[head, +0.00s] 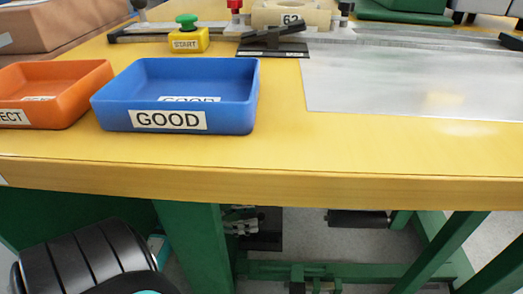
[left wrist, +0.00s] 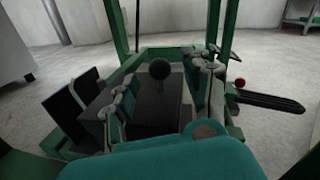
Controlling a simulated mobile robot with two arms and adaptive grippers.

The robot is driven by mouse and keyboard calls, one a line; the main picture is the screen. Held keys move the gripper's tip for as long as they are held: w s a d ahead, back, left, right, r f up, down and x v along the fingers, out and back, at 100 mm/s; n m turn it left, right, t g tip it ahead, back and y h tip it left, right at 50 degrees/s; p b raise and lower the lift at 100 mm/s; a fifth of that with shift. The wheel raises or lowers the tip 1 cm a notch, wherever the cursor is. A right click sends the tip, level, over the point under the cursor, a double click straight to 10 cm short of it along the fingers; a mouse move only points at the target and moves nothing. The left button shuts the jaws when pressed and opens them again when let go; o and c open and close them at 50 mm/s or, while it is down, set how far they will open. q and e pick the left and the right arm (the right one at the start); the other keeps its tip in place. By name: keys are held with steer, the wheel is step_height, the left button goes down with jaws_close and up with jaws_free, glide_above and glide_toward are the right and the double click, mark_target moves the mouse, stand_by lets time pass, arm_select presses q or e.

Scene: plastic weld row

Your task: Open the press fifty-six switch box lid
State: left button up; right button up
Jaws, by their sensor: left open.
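My left gripper (head: 241,222) is small and partly hidden under the table's front edge in the head view, next to a dark box (head: 268,226). In the left wrist view my left gripper (left wrist: 168,92) is open, with one grey finger on each side of a dark box (left wrist: 160,110). A round black knob (left wrist: 160,68) shows at the far end of that box. I cannot tell whether this is the press fifty-six switch box, whether its lid is shut, or whether the fingers touch it. My right gripper is not in view.
A yellow table (head: 300,150) overhangs the green frame (head: 200,245). On it are a blue GOOD tray (head: 245,110), an orange tray (head: 70,105) and a START button (head: 187,38). In the left wrist view, a black bar (left wrist: 270,102) juts out right; grey floor shows beyond.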

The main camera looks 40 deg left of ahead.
mark_target(261, 216)
arm_select(q)
steer(key=shift+b+x, duration=0.45)
steer(key=shift+x, duration=1.45)
jaws_close()
